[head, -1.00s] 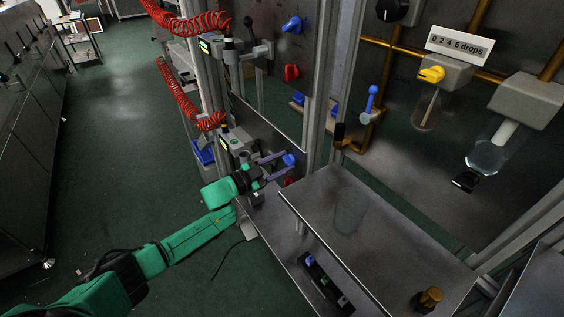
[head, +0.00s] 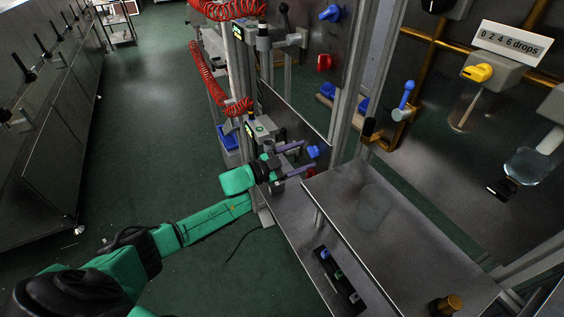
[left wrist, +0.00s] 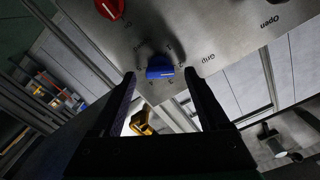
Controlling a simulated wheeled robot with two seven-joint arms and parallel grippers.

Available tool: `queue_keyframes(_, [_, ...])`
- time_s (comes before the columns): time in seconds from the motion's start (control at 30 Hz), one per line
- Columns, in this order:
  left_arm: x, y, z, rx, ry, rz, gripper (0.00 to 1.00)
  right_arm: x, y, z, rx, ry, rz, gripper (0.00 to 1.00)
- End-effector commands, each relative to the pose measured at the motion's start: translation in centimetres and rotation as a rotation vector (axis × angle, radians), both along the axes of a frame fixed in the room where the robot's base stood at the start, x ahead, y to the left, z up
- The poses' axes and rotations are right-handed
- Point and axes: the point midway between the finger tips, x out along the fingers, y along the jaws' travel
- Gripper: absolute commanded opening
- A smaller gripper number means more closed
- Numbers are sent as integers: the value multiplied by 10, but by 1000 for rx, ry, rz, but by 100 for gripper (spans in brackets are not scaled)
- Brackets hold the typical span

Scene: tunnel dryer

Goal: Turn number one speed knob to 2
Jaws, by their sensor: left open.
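A blue knob (head: 313,151) sits on the lower upright metal panel, with a red knob (head: 309,172) just below it, partly hidden by my gripper. My left gripper (head: 298,157) is open, its two fingers pointing at the blue knob. In the left wrist view the blue knob (left wrist: 160,68) lies just beyond and between the fingertips (left wrist: 159,82), with a scale marked around it and the words "Grip" and "Open" on the panel. The red knob (left wrist: 108,8) is at the top left there. I cannot read which mark the blue knob points to. My right gripper is out of view.
An upper panel carries another blue knob (head: 331,13) and red knob (head: 325,61). A metal table (head: 335,195) stands right of the gripper. A yellow knob (head: 478,72) sits under a "0 2 4 6 drops" sign (head: 511,41). Red coiled hoses (head: 207,75) hang at left.

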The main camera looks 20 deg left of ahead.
Motion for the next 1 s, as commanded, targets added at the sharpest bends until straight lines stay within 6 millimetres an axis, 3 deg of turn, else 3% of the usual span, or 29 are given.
queue_keyframes(0.3, [-69,56,-3,4,8,-1,78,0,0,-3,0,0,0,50])
queue_keyframes(0.43, [-89,73,-2,3,6,-1,78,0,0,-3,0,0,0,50])
queue_keyframes(0.6, [-100,82,0,2,2,-2,78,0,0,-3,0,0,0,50])
queue_keyframes(1.0, [-100,83,0,1,1,-1,78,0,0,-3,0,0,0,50])
